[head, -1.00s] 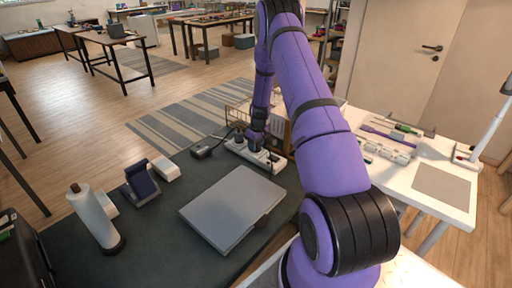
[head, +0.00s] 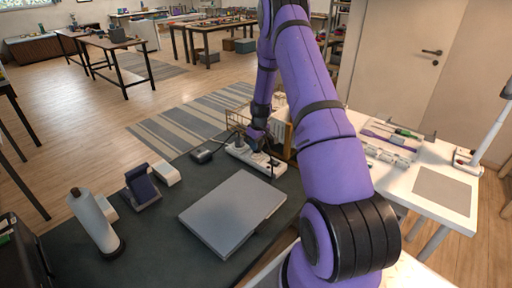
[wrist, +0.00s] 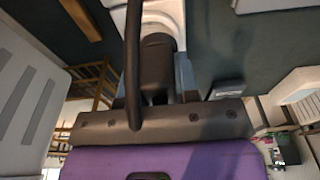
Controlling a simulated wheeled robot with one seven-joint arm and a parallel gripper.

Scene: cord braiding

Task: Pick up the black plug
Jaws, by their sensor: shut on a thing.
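The black plug (wrist: 157,65) shows in the wrist view between the fingers of my gripper (wrist: 155,80), which is shut on it. A thick black cord (wrist: 132,50) runs past the plug's left side. The white power strip (wrist: 165,12) lies just beyond the plug. In the head view my gripper (head: 257,137) is low over the white power strip (head: 243,154), at the far edge of the dark mat. The plug is hard to make out there, and I cannot tell whether it is still seated in a socket.
A grey flat case (head: 232,212) lies in front of the strip. A small black box (head: 201,155) sits to its left. A dark stand (head: 141,188) and a white roll (head: 95,222) are farther left.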

